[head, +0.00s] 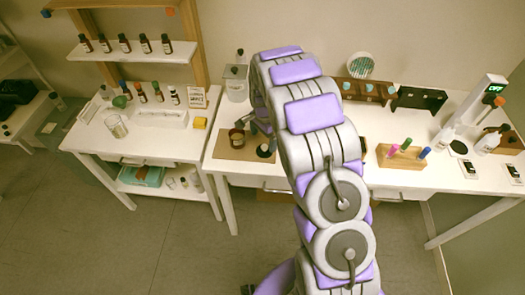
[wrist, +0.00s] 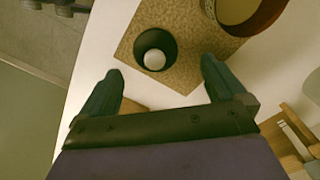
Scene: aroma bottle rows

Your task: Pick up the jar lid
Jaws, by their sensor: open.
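The jar lid (wrist: 141,40) looks like a dark round disc with a pale knob in its middle. It lies on a brown mat (wrist: 195,75) beside an amber jar (wrist: 238,12), which is partly cut off at the top of the wrist view. My gripper (wrist: 160,68) is open, and nothing shows between its fingers. In the wrist view the lid appears just beyond the fingertips, roughly centred between them; the height gap cannot be told. In the head view the lid (head: 264,152) is small and close to my arm, beside the amber jar (head: 236,138). My arm hides part of that area.
The white table (head: 222,165) holds a wooden rack with coloured pens (head: 402,158) and a dark holder (head: 418,98) at right. A second table with bottles (head: 157,92) is at left.

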